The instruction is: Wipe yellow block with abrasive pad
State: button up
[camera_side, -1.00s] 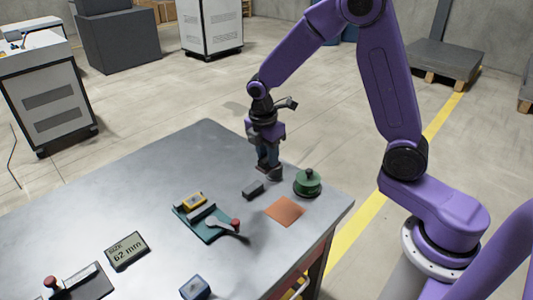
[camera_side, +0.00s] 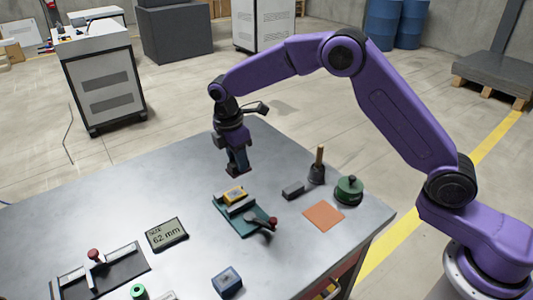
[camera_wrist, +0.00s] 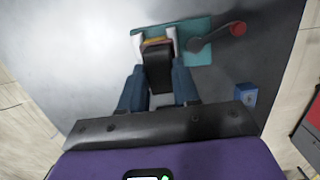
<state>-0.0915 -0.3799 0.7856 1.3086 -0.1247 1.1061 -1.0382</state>
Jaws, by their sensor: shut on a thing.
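The yellow block (camera_side: 234,194) sits between pale jaws on a teal fixture plate (camera_side: 237,222), which has a lever with a red knob (camera_side: 272,222). In the wrist view the yellow block (camera_wrist: 154,40) is mostly hidden behind the held thing. My gripper (camera_side: 238,163) is above the table over the far side of the fixture. It is shut on a dark block with a brownish-red underside, which looks like the abrasive pad (camera_side: 239,173). The pad (camera_wrist: 158,75) shows between my blue fingers in the wrist view. A gap shows between the pad and the yellow block in the side view.
Right of the fixture are a dark grey block (camera_side: 293,189), a wooden-handled tool (camera_side: 318,165), a green lidded pot (camera_side: 349,190) and an orange square (camera_side: 323,216). A size display (camera_side: 167,234), a blue block (camera_side: 227,282) and a black slide fixture (camera_side: 100,270) are nearer. The far left table is clear.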

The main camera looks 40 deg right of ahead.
jog(key=shift+w+a+f, duration=0.15)
jog(key=shift+a+f, duration=0.55)
jog(key=shift+f, duration=0.4)
jog(key=shift+w+a+f, duration=0.2)
jog(key=shift+a+f, duration=0.5)
jog(key=shift+f, duration=0.35)
jog(key=shift+w+a+f, duration=0.15)
jog(key=shift+a+f, duration=0.55)
jog(key=shift+f, duration=0.4)
jog(key=shift+d+f, duration=0.2)
jog(key=shift+f, duration=0.85)
jog(key=shift+d+r, duration=0.1)
jog(key=shift+d, duration=0.25)
jog(key=shift+c, duration=0.4)
jog(key=shift+d, duration=2.45)
jog(key=shift+a, duration=2.9)
jog(key=shift+a+r, duration=0.15)
jog(key=shift+a, duration=0.05)
notch_tip(320, 180, up, 8)
